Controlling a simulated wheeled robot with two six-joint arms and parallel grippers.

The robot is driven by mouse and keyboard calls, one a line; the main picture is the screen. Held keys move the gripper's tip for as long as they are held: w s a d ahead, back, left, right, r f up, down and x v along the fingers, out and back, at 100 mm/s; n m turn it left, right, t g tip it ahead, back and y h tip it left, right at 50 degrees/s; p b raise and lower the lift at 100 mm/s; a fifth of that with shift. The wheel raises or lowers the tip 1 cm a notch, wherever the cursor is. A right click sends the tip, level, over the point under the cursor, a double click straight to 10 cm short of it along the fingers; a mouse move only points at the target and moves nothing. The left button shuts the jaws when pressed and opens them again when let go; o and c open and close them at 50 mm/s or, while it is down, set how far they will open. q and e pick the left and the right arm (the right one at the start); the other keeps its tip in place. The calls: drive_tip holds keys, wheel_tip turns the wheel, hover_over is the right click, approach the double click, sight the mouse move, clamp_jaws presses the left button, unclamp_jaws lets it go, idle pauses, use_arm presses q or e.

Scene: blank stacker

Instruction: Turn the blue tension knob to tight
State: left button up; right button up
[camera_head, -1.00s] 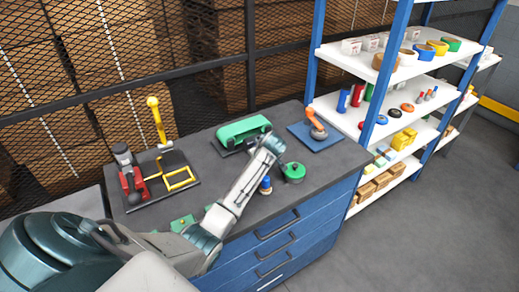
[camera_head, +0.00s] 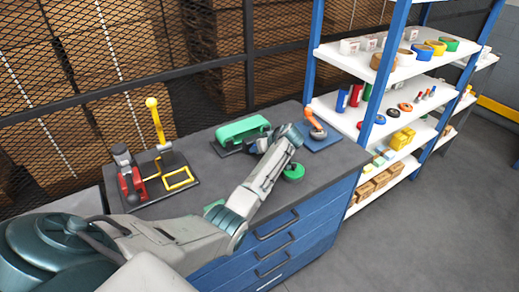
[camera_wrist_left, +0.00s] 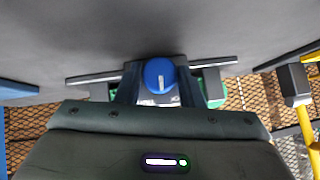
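The blue tension knob (camera_wrist_left: 160,75) shows as a round blue cap in the left wrist view, with a pale marked surface just below it. It lies between the two fingers of my left gripper (camera_wrist_left: 158,82), which look parted around it; whether they touch it I cannot tell. The green machine (camera_wrist_left: 212,95) shows behind the fingers. In the head view, the green machine (camera_head: 240,130) stands on the grey bench, and my left gripper (camera_head: 262,143) is at its front right side. The knob is hidden there. My right gripper is not in view.
A red and yellow press-like fixture (camera_head: 160,170) stands at the bench's left. An orange device on a blue plate (camera_head: 322,140) is close right of my left arm. A green round item (camera_head: 293,172) lies near the front edge. Stocked shelves (camera_head: 405,90) stand at right.

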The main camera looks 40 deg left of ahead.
use_arm(q)
drive_tip(key=o, duration=0.4)
drive_tip(key=shift+d+r, duration=0.1)
drive_tip(key=shift+d+r, duration=0.15)
drive_tip(key=shift+d, duration=0.1)
drive_tip(key=b+v, duration=0.3)
drive_tip(key=v, duration=0.7)
